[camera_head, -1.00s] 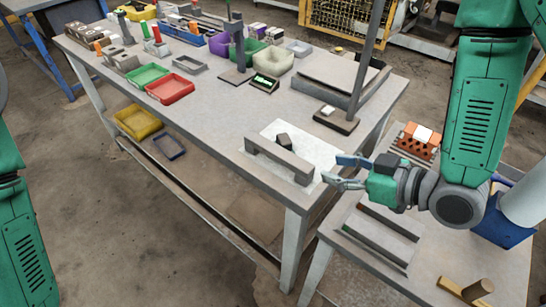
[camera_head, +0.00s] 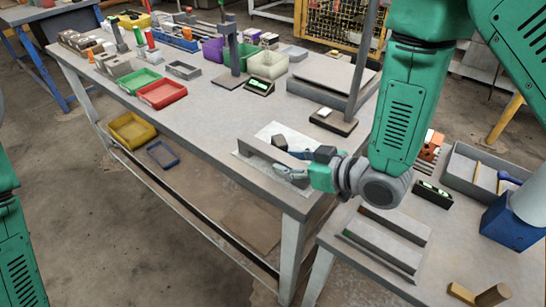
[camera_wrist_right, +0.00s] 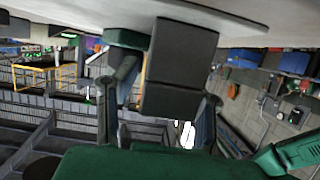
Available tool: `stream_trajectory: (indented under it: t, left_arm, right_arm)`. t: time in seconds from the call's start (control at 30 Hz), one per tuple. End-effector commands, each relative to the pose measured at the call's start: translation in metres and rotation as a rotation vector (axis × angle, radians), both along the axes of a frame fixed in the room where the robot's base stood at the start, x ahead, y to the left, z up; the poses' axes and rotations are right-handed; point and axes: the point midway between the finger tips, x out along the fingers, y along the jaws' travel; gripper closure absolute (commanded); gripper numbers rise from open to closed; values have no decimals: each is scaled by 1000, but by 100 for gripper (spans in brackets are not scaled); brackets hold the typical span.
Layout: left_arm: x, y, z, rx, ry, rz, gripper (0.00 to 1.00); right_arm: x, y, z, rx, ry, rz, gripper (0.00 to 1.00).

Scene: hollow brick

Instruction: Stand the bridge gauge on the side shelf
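The bridge gauge (camera_head: 262,152), a long grey bar with feet at its ends, stands on a white sheet (camera_head: 246,165) near the workbench's front right corner. My right gripper (camera_head: 284,165) is low over its right part. In the right wrist view a dark grey block-like part (camera_wrist_right: 180,65) lies between the spread fingers of my right gripper (camera_wrist_right: 158,110). I cannot tell whether either finger touches it. The side shelf (camera_head: 450,255) is the lower grey surface at the right. My left gripper is out of view; only my green left arm shows.
A stand with a post (camera_head: 335,122) rises behind my gripper. The side shelf carries a railed holder (camera_head: 385,240), a grey tray (camera_head: 480,165), a blue box (camera_head: 515,222) and a wooden piece (camera_head: 480,295).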

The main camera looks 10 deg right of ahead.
Motion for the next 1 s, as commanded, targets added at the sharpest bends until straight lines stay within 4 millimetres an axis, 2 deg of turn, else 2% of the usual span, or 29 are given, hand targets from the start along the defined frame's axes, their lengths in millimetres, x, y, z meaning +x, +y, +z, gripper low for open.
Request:
stream_trajectory:
  t: [0.1,0.33,0.37,0.4,0.47,0.8,1.0]
  left_arm:
    - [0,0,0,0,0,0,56]
    - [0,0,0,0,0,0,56]
    - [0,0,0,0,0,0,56]
    - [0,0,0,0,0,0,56]
    - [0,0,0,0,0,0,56]
    - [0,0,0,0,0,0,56]
    - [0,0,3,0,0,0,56]
  right_arm:
    - [8,6,-3,0,-1,-1,62]
    - [9,7,-4,1,0,-1,62]
    - [9,7,-4,1,0,-1,66]
    - [9,7,-4,1,0,-1,80]
    - [9,7,-4,1,0,-1,100]
    - [9,7,-2,1,-3,-2,100]
    - [9,7,16,2,-5,-1,100]
